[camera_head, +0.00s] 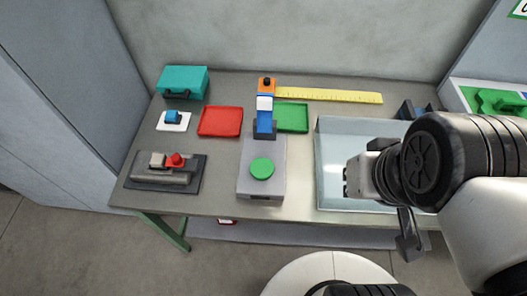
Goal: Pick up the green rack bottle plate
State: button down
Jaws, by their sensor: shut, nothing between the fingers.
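I see several green things and cannot tell for sure which is the green rack bottle plate. A flat green square plate with a raised rim (292,117) lies at the back middle of the table, partly behind a blue, white and orange upright piece. A green round disc (262,168) sits on a grey box-shaped device. A green irregular piece (497,101) lies in a white-edged tray at the far right. My gripper (347,182) is shut and empty, pointing left above the clear tray, apart from all of these.
The clear shallow tray (335,134) lies under my arm. A red plate (220,121), a teal case (184,80), a yellow ruler (330,96), a blue block on a white pad (173,119) and a dark fixture (140,182) stand on the grey table. My arm hides the table's right side.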

aim_at(261, 169)
jog(key=i+j, duration=0.1)
jog(key=j, duration=0.65)
jog(key=i+j+z, duration=0.15)
jog(key=j, duration=0.6)
jog(key=k, duration=0.05)
